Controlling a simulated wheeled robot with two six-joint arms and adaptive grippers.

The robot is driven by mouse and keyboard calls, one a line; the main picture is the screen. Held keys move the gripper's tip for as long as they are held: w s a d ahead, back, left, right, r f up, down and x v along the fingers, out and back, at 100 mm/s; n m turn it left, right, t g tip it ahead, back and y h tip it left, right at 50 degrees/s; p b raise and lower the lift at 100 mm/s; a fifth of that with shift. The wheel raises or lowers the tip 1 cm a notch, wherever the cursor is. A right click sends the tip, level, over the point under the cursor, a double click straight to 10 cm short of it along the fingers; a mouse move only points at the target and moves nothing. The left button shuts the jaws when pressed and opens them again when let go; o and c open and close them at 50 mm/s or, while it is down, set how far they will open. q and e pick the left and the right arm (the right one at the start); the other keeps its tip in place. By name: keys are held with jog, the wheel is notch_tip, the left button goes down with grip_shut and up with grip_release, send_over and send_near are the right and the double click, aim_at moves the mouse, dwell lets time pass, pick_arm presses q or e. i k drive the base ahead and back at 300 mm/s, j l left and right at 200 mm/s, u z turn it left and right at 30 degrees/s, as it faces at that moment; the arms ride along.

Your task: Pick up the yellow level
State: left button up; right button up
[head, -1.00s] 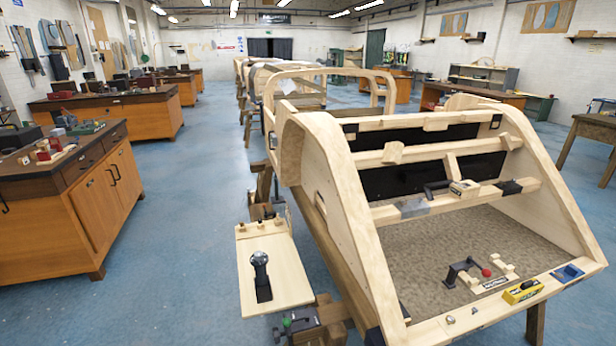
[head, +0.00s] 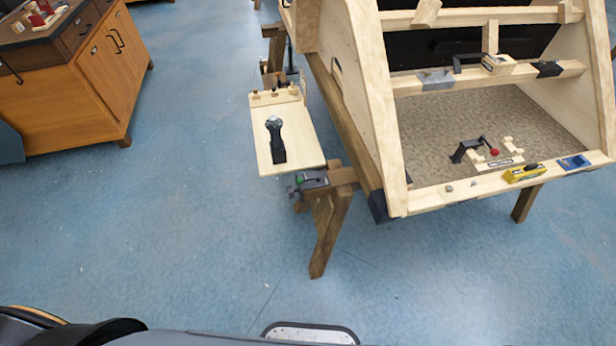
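The yellow level (head: 523,173) is a small yellow block with dark parts. It lies on the front wooden rail (head: 450,193) of the bodyframe, at the right of the head view. A blue item (head: 573,162) lies on the rail just right of it, and small metal pieces (head: 460,186) lie on the rail to its left. Neither of my grippers shows in the head view.
A wooden board with a dark-handled tool (head: 275,140) juts out left of the bodyframe. A trestle leg (head: 325,235) stands below it. A wooden cabinet (head: 70,90) is at the upper left. The blue floor (head: 200,230) in front is clear.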

aim_at(516, 175)
jog(key=z, duration=1.55)
